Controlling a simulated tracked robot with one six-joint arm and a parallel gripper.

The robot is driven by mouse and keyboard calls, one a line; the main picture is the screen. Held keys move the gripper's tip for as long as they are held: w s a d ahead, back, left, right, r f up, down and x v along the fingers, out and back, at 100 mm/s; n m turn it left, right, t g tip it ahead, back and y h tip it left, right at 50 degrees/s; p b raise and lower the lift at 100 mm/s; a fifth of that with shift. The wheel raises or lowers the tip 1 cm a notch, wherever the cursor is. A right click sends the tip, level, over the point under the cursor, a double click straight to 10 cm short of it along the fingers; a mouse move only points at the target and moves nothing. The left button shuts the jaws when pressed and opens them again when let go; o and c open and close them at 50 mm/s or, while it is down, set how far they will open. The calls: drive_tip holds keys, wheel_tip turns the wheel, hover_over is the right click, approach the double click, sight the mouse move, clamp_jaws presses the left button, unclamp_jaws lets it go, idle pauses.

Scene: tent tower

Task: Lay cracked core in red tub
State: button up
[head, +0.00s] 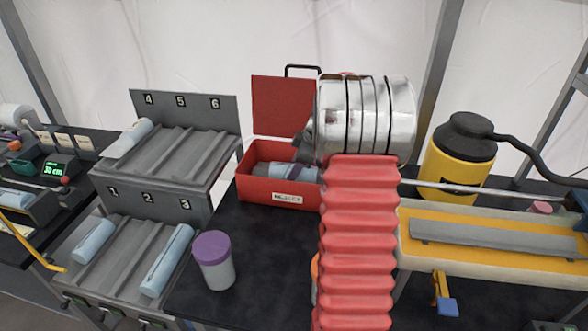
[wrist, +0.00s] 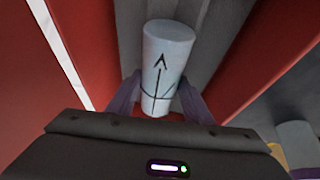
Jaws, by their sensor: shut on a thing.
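The red tub (head: 262,190) stands open on the dark table in the head view, its lid raised at the back and a label on its front. My gripper (wrist: 157,88) is shut on a pale blue core (wrist: 168,50), with a purple finger on each side. The core bears a black arrow and a curved line; I cannot tell whether that line is a crack. In the wrist view the tub's red walls (wrist: 90,40) flank it, with grey surface beneath. In the head view the core is partly hidden by my arm; whether it touches the bottom is unclear.
A grey numbered rack (head: 175,205) at left holds several pale blue cores. A purple-lidded jar (head: 213,262) stands in front of the tub. A yellow and black jug (head: 458,160) and a cream-and-yellow cradle (head: 490,240) are at right. Dark table around the jar is clear.

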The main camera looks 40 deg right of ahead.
drive_tip(key=o, duration=1.4)
drive_tip(key=shift+o, duration=0.2)
drive_tip(key=shift+f, duration=0.1)
drive_tip(key=v, duration=1.3)
drive_tip(key=shift+s+r, duration=0.15)
drive_tip(key=shift+r, duration=0.2)
